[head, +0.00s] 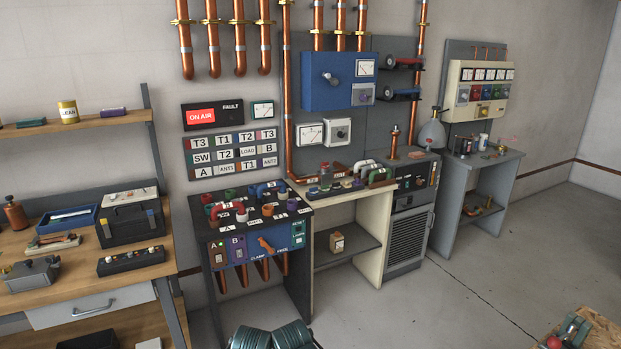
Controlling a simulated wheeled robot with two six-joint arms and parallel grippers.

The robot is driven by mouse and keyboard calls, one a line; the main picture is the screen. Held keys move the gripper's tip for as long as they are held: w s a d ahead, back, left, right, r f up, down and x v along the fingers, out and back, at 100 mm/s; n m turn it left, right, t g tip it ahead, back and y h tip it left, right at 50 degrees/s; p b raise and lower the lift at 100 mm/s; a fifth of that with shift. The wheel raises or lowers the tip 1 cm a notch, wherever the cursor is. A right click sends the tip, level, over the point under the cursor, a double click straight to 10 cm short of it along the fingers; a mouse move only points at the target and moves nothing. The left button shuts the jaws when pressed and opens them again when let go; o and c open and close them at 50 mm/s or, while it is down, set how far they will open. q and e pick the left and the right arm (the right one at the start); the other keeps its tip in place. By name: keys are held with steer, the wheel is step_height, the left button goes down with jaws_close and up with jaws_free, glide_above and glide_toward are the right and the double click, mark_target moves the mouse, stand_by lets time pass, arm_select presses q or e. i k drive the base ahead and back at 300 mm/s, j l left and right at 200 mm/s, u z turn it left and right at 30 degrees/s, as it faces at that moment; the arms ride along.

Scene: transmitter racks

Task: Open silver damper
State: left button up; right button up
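I cannot tell for certain which thing is the silver damper. A grey metal box (32,274) with a small dark fitting on top sits on the wooden bench at the left. Whether either is a damper, or stands open or shut, is too small to tell. Neither of my grippers shows in the head view.
A dark patch stand (256,238) with coloured plugs and an orange lever stands mid-left. A cream-topped table (335,196) and grey cabinet (408,245) adjoin it. Green ribbed cylinders (270,336) sit at the bottom edge. The floor (440,300) at centre right is clear.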

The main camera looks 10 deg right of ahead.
mark_target(401, 204)
steer(key=i+l+z, duration=0.2)
steer(key=i+z, duration=0.15)
steer(key=i, duration=0.35)
steer(key=i+z, duration=0.3)
steer(key=i, duration=0.4)
steer(key=i+j+z, duration=0.15)
steer(key=i+z, duration=0.2)
steer(key=i, duration=0.3)
steer(key=i+j+z, duration=0.2)
steer(key=i+z, duration=0.2)
steer(key=i, duration=0.25)
steer(key=i+j+z, duration=0.45)
steer(key=i, duration=0.15)
steer(key=i+j+z, duration=0.4)
steer(key=i+j, duration=0.05)
steer(key=i, duration=0.1)
